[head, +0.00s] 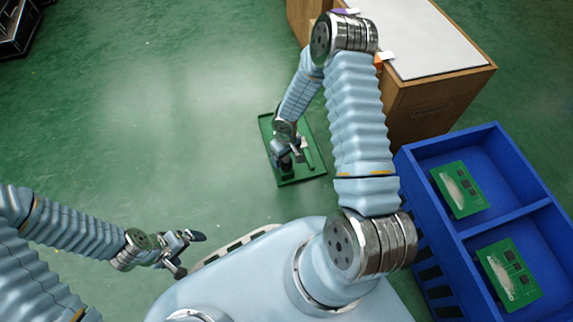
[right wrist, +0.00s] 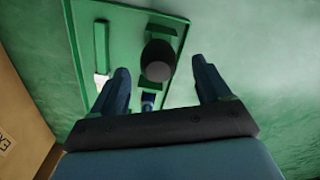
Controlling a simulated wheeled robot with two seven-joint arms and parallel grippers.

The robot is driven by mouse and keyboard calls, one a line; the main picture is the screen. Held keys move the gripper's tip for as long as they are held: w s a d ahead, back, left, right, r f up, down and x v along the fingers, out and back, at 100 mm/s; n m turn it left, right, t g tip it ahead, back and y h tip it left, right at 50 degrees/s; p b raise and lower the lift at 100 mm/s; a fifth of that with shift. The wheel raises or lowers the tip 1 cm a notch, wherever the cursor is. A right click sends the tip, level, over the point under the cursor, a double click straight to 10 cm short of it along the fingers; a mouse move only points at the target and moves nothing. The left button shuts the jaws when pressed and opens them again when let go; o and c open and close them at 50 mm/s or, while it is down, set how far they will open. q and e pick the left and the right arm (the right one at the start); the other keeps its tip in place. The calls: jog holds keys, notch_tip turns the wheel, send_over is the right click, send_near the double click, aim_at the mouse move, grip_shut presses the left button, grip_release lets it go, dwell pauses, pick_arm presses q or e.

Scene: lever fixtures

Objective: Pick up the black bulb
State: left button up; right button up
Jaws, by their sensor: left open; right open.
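The black bulb (right wrist: 158,60) is a dark rounded thing standing on the green tray (right wrist: 75,68) in the right wrist view. My right gripper (right wrist: 160,82) is open, with its two fingers apart on either side of the bulb's near end and no contact visible. In the head view my right gripper (head: 288,160) hangs over the green tray (head: 318,177) on the floor, and my arm hides the bulb there. My left gripper (head: 190,254) is open and empty over the floor at lower left.
A blue crate (head: 452,236) with two green circuit boards (head: 458,189) stands at the right. A wooden cabinet (head: 440,105) with a pale top is behind it. A dark rack (head: 14,30) is at the far left. The green floor (head: 150,110) at left is clear.

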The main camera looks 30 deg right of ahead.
aim_at(286, 159)
notch_tip(286, 159, down, 4)
jog(key=shift+d+f+b, duration=0.15)
jog(key=shift+f+b, duration=0.05)
jog(key=shift+b, duration=0.15)
jog(key=c, duration=1.1)
jog(key=shift+o, duration=0.2)
jog(key=shift+r, duration=0.1)
